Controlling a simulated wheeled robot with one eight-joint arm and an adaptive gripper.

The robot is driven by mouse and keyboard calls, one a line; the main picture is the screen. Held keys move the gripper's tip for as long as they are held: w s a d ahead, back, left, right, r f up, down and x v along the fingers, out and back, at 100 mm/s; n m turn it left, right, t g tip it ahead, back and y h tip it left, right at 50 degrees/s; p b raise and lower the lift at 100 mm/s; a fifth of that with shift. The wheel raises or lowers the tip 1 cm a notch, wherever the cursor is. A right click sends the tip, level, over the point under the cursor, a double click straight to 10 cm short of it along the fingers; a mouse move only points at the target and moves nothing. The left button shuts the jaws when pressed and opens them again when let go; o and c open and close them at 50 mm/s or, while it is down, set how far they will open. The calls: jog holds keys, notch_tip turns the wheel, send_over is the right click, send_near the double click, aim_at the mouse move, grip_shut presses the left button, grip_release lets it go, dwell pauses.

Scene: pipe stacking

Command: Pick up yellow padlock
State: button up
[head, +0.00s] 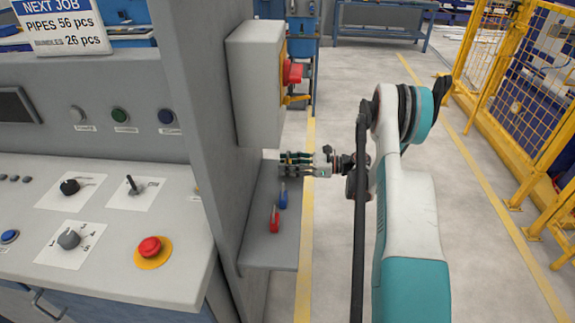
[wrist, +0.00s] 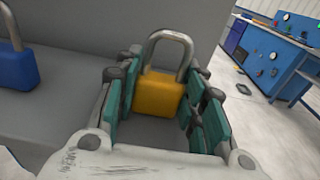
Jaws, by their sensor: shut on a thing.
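The yellow padlock (wrist: 159,94) stands upright in the wrist view, its grey shackle on top. My gripper (wrist: 157,103) is shut on its body, with green-padded fingers on the left and right sides. In the head view my gripper (head: 288,160) is at the far end of the small grey shelf (head: 270,254). The padlock itself cannot be made out there, hidden by the fingers. I cannot tell whether it touches the shelf.
A blue padlock (head: 283,197) and a red padlock (head: 274,220) stand on the shelf nearer the camera. The blue one also shows in the wrist view (wrist: 18,69). A grey box with a red switch (head: 292,72) is above. Open floor lies right.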

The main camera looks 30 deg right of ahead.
jog(key=shift+s+d+r+p, duration=0.1)
jog(key=shift+d+r+p, duration=0.1)
jog(key=shift+r+p, duration=0.35)
notch_tip(320, 180, up, 6)
jog(key=p, duration=0.2)
jog(key=shift+p, duration=0.3)
jog(key=f+p+v, duration=0.1)
jog(key=p+v, duration=0.3)
jog(key=v, duration=1.5)
jog(key=shift+s+d, duration=0.15)
jog(key=shift+d, duration=0.1)
jog(key=shift+f, duration=0.1)
